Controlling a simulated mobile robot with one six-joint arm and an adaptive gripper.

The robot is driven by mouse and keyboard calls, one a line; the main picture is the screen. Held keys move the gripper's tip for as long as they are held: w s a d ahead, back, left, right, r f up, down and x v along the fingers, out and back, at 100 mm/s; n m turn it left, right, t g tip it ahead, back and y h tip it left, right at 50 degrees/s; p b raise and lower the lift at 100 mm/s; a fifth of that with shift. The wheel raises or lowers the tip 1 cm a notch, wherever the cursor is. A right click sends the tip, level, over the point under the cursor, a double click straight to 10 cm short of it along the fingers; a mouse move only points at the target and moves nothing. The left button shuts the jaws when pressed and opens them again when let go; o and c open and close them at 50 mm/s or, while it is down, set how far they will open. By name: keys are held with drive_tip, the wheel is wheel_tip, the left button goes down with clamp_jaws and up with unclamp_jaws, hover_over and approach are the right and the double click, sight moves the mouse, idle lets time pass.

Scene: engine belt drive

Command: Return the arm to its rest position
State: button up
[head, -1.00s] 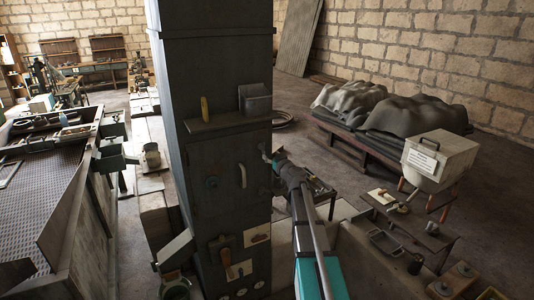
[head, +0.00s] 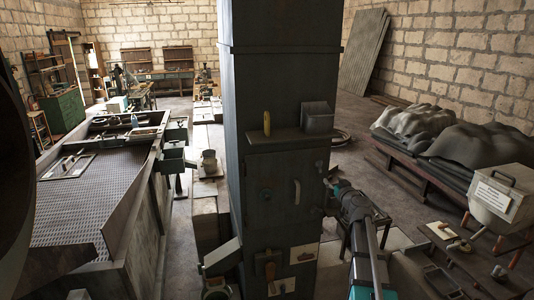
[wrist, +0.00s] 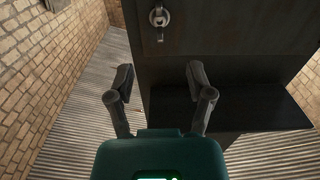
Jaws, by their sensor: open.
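My gripper shows in the wrist view (wrist: 160,82) with its two dark fingers spread apart and nothing between them. My arm (head: 372,255), grey with a teal section, reaches up from the bottom right of the head view along the right side of a tall dark cabinet (head: 285,100). The gripper end is small and partly lost against the cabinet's right edge there. In the wrist view the cabinet (wrist: 225,40) fills the upper right beyond the fingers. A round metal fitting (wrist: 159,17) on it lies above the finger gap. I cannot tell the exact distance to the cabinet.
A dark shelf (wrist: 250,108) juts out right of the fingers. A long machine bed (head: 90,190) lies left of the cabinet. Covered heaps (head: 420,130) on a low platform and a light box on legs (head: 503,195) stand right. Open floor (head: 370,150) lies behind the arm.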

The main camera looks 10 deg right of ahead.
drive_tip(key=s+a+f+n+g+y+b, duration=0.25)
drive_tip(key=s+a+f+g+b, duration=0.2)
drive_tip(key=a+f, duration=0.6)
drive_tip(key=s+a+f+n+g+y+b, duration=0.1)
drive_tip(key=s+a+f+g+y+b, duration=0.35)
drive_tip(key=a+f, duration=0.6)
drive_tip(key=s+a+f+m+g+h+b, duration=0.2)
drive_tip(key=s+a+f+g+h+b, duration=0.1)
drive_tip(key=s+f, duration=0.4)
drive_tip(key=s+a+f+m+g+h+b, duration=0.2)
drive_tip(key=s+f+g, duration=0.4)
drive_tip(key=s, duration=0.7)
drive_tip(key=a+f+h+b, duration=0.1)
drive_tip(key=h+b, duration=0.1)
drive_tip(key=shift+s+a+h, duration=0.3)
drive_tip(key=shift+a, duration=0.05)
drive_tip(key=shift+w+f+b, duration=0.1)
drive_tip(key=shift+b, duration=0.2)
